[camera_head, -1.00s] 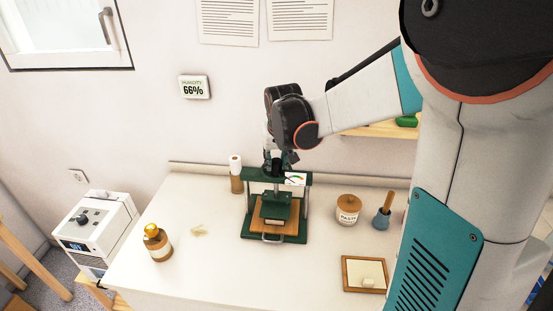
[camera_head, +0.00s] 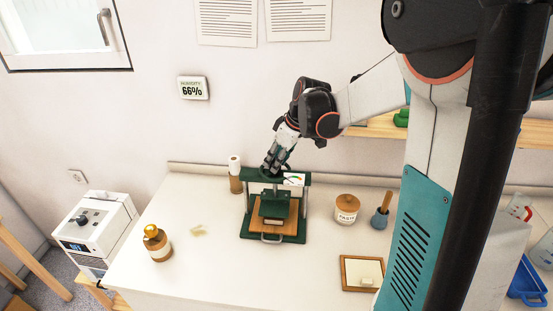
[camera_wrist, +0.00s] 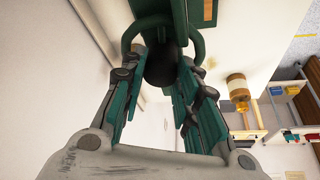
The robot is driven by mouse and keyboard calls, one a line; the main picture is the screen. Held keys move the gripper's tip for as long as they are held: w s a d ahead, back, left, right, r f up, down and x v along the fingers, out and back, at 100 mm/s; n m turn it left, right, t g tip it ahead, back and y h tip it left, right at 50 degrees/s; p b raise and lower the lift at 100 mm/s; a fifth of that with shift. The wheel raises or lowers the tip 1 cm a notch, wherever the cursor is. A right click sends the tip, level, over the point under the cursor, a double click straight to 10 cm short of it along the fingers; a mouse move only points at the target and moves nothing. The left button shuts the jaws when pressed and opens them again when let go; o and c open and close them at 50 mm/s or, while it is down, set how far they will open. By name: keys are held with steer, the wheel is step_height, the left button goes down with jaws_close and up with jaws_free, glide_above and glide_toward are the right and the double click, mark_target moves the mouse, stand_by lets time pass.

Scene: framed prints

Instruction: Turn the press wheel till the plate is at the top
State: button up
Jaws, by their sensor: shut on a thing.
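The green press stands on the white counter; its top crossbar (camera_head: 249,177) and two columns show in the head view. Its green plate (camera_head: 275,206) hangs between the columns, below the crossbar and above the wooden board (camera_head: 258,223). My gripper (camera_head: 272,168) comes down tilted from the upper right onto the top of the press. In the wrist view, the green wheel rim (camera_wrist: 130,38) curves around a dark hub (camera_wrist: 161,68), between the fingers of my gripper (camera_wrist: 160,76). The gripper is shut on the wheel. The fingers hide part of the wheel in the head view.
A gauge card (camera_head: 294,179) sits at the press's right. A paste pot (camera_head: 347,208), a mortar (camera_head: 381,217) and a wooden frame (camera_head: 350,285) are at right.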

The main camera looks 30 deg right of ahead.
steer(key=shift+d+n+g+y, duration=0.1)
steer(key=shift+n+g+y, duration=0.35)
steer(key=shift+n, duration=1.15)
steer(key=o, duration=1.1)
steer(key=shift+c, duration=0.2)
steer(key=v, duration=1.2)
steer(key=shift+w, duration=0.15)
